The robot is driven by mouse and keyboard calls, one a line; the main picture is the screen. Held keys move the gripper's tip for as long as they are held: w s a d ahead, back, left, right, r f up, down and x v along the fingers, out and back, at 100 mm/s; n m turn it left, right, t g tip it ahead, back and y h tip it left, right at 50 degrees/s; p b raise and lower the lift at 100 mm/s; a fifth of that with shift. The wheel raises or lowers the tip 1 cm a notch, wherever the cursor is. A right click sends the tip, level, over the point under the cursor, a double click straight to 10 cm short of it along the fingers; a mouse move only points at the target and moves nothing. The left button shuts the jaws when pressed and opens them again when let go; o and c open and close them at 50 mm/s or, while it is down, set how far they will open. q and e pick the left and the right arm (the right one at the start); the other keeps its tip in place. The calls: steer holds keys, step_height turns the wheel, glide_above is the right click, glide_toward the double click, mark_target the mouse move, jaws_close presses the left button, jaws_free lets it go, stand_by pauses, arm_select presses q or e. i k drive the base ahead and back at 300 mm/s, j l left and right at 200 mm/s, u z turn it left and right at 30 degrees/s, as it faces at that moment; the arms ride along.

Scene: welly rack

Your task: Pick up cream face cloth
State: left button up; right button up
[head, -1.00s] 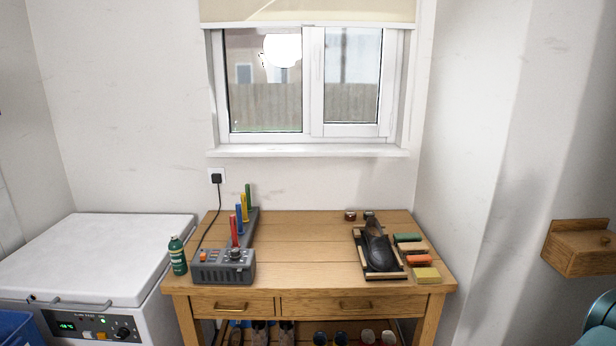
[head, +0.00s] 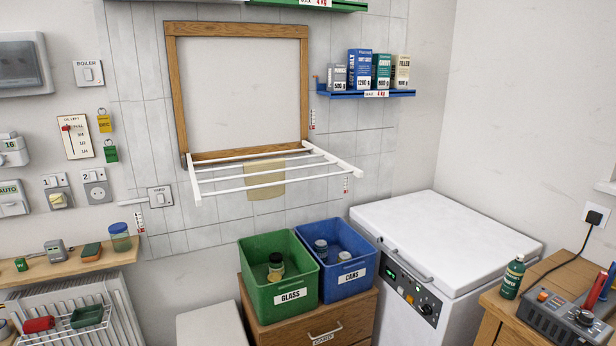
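A cream cloth (head: 265,190) hangs on the white fold-down drying rack (head: 218,190) on the tiled wall, left of the picture's middle. It drapes below the bars, and some bars cross in front of it. The rack is folded out flat from a wooden frame (head: 174,95). Neither of my grippers shows in the head view.
Below the rack are a green glass bin (head: 282,294) and a blue cans bin (head: 347,283) on a wooden cabinet (head: 325,328). A white chest freezer (head: 445,235) stands right of them. A shelf (head: 90,263) with small items is at lower left.

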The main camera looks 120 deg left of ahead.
mark_target(277, 191)
steer(key=u, duration=4.25)
steer(key=i+l, duration=0.25)
steer(key=l, duration=0.1)
